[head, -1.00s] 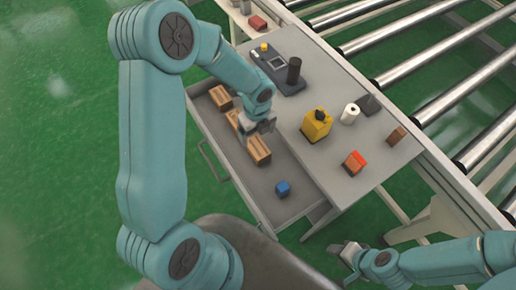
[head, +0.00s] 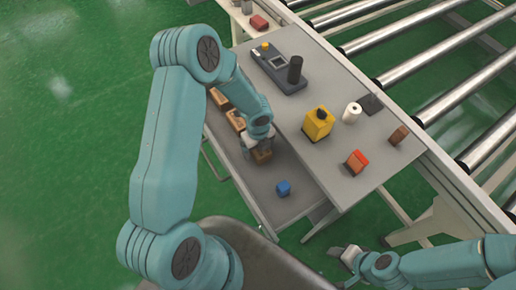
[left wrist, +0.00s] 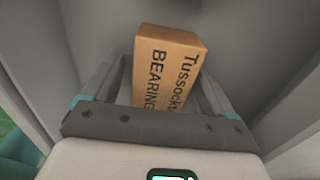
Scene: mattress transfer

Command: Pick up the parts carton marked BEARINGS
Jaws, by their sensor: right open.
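The carton marked BEARINGS (left wrist: 165,65) is a brown box in the left wrist view, with its dark lettering facing the camera. It lies between the fingers of my left gripper (left wrist: 163,85), which look spread, with a narrow gap at the left finger. In the head view that carton (head: 263,156) sits in the open grey drawer (head: 262,190), and my left gripper (head: 252,150) is lowered over it and partly hides it. My right gripper (head: 343,256) is open and empty, low at the front, away from the drawer.
Two more brown cartons (head: 235,120) lie behind in the drawer, and a blue cube (head: 283,187) lies in front. A roller conveyor (head: 440,100) runs behind.

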